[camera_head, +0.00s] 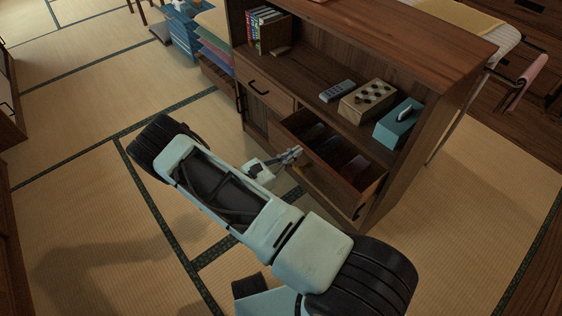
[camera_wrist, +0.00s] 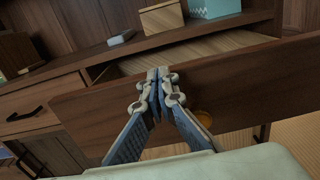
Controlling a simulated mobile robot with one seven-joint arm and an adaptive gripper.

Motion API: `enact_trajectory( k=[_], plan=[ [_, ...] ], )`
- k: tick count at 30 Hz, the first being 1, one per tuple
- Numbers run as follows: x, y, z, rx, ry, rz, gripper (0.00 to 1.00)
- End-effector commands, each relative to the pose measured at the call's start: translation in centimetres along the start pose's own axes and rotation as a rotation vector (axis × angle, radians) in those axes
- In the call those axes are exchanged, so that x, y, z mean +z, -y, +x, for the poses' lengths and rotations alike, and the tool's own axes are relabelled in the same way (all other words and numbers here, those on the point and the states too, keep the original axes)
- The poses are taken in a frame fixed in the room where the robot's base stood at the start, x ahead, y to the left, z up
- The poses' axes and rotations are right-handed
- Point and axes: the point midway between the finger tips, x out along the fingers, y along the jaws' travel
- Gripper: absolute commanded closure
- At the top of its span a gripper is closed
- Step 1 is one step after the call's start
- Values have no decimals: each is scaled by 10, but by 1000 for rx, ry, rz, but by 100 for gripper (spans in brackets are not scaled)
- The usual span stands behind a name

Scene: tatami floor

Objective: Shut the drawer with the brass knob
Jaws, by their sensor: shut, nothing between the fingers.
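The brown wooden drawer (camera_head: 328,182) in the low cabinet is pulled out, and I see into it from above in the head view. In the wrist view its front panel (camera_wrist: 250,88) spans the picture. A round brass knob (camera_wrist: 204,118) shows low on that panel, partly hidden behind my right finger. My gripper (camera_head: 297,153) is shut and empty in front of the drawer front. In the wrist view its fingertips (camera_wrist: 160,72) overlap the panel's upper edge, left of the knob. I cannot tell whether they touch the panel.
A shut drawer with a black handle (camera_head: 258,87) is to the left. The shelf above holds a grey remote (camera_head: 338,91), a wooden block with holes (camera_head: 368,101), a teal tissue box (camera_head: 399,123) and books (camera_head: 262,24). Tatami floor (camera_head: 80,220) is clear at left.

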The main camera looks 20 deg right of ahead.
Motion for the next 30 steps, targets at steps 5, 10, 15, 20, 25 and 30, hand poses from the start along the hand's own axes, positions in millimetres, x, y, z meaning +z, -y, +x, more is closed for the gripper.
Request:
enact_trajectory(
  k=[5,10,15,20,25,30],
  plan=[
    [0,1,42,-3,1,1,100],
    [0,1,72,-2,2,0,100],
    [0,0,90,-1,1,0,100],
    [0,0,98,-1,-1,1,100],
    [0,0,100,0,0,1,100],
    [0,0,100,0,0,1,100]
  ],
)
